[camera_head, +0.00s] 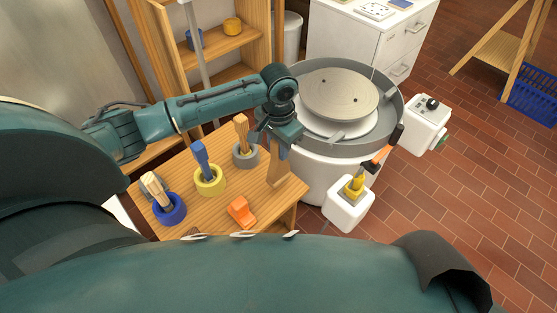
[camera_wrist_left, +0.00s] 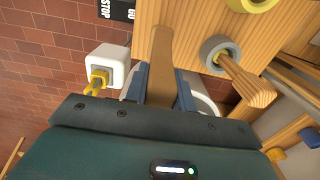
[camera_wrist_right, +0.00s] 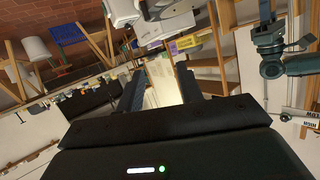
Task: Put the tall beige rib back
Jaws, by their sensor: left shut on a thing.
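My left gripper (camera_head: 283,134) is shut on a tall, flat tan-beige rib (camera_head: 279,165). The rib hangs down from the jaws over the right side of the wooden table (camera_head: 222,219). In the left wrist view, the rib (camera_wrist_left: 161,62) stands between the two blue fingers (camera_wrist_left: 164,84). I cannot tell whether its lower end touches the table. A grey ring holder (camera_head: 246,158) with a wooden tool stands just left of the rib. A yellow holder (camera_head: 210,185) has a blue tool, and a blue holder (camera_head: 172,212) has pale beige tools. My right gripper (camera_wrist_right: 158,95) is open and empty.
An orange block-like item (camera_head: 241,212) lies near the table's front edge. The potter's wheel (camera_head: 340,95) in its grey basin stands close on the right. Shelves (camera_head: 222,48) rise behind.

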